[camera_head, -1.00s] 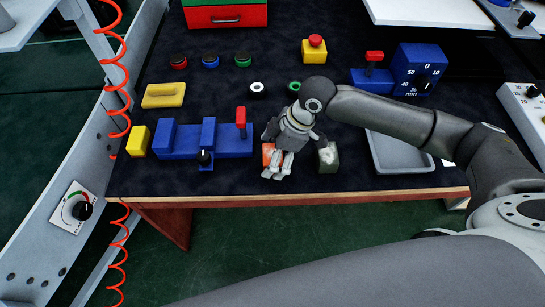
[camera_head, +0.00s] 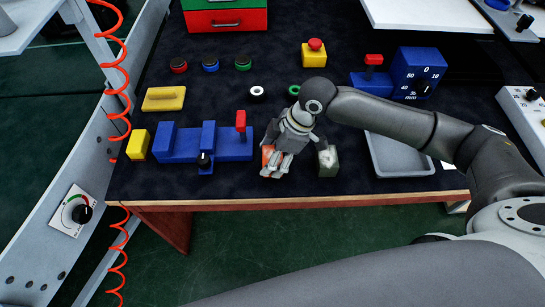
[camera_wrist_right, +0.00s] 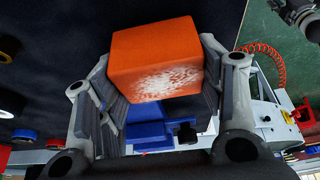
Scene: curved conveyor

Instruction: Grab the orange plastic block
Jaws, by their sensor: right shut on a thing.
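The orange plastic block (camera_wrist_right: 155,55) sits between the two fingers of my right gripper (camera_wrist_right: 158,85) in the right wrist view, with a whitish worn patch on one face. In the head view only a small part of the block (camera_head: 267,153) shows beside the fingers, near the front edge of the dark table. My right gripper (camera_head: 274,167) is shut on the block there and hides much of it. Whether the block still touches the table cannot be told. My left gripper is not in view.
A grey-green block (camera_head: 328,162) stands just right of the gripper. A grey tray (camera_head: 402,170) lies farther right. A blue fixture with a red-topped lever (camera_head: 232,145) stands close on the left. The table's wooden front edge (camera_head: 300,201) is near.

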